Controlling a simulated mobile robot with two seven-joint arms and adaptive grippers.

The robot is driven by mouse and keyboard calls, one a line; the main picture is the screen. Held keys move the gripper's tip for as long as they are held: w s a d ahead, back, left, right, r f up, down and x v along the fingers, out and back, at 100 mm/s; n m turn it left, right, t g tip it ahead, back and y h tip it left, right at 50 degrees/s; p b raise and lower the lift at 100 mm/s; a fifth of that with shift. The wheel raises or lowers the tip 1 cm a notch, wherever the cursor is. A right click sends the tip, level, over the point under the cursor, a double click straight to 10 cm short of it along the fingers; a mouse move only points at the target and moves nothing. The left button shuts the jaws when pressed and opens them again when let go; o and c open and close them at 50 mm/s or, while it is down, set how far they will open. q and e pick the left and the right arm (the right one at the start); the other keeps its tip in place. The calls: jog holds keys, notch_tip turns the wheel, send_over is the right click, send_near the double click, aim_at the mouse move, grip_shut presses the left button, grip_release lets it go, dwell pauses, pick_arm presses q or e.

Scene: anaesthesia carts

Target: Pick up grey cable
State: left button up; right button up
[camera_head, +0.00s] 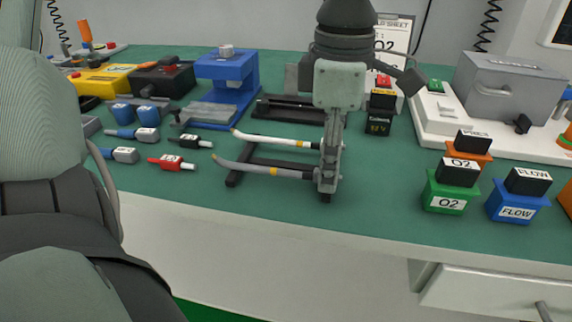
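The grey cable (240,165), with a yellow band and a darker right end, lies roughly level at the front of a black rack (236,170) on the green table. A white cable (270,140) with a yellow tip lies behind it.
Small blue, black and red connectors (172,163) lie left of the rack. Blue (226,70) and yellow (102,78) devices stand behind. Labelled green (444,196) and blue (517,206) blocks and a grey box (510,88) are at right. The front table strip is clear.

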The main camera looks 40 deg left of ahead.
pick_arm(q)
jog(key=shift+c, duration=0.5)
grip_shut()
pick_arm(e)
jog(key=shift+w+a+r, duration=0.15)
jog(key=shift+w+r, duration=0.15)
jog(key=shift+w, duration=0.3)
jog(key=shift+s, duration=0.15)
pick_arm(q)
jog(key=shift+w+r, duration=0.1)
jog(key=shift+r, duration=0.45)
notch_tip(320, 180, up, 3)
jog(key=shift+f, duration=0.1)
jog(key=s+d+r+b, duration=0.1)
jog(key=s+d+r, duration=0.2)
jog(key=s+r, duration=0.4)
jog(key=s, duration=0.4)
jog(key=shift+s+d, duration=0.15)
jog(key=shift+s, duration=0.05)
pick_arm(e)
notch_tip(320, 180, up, 2)
jog(key=shift+r, duration=0.1)
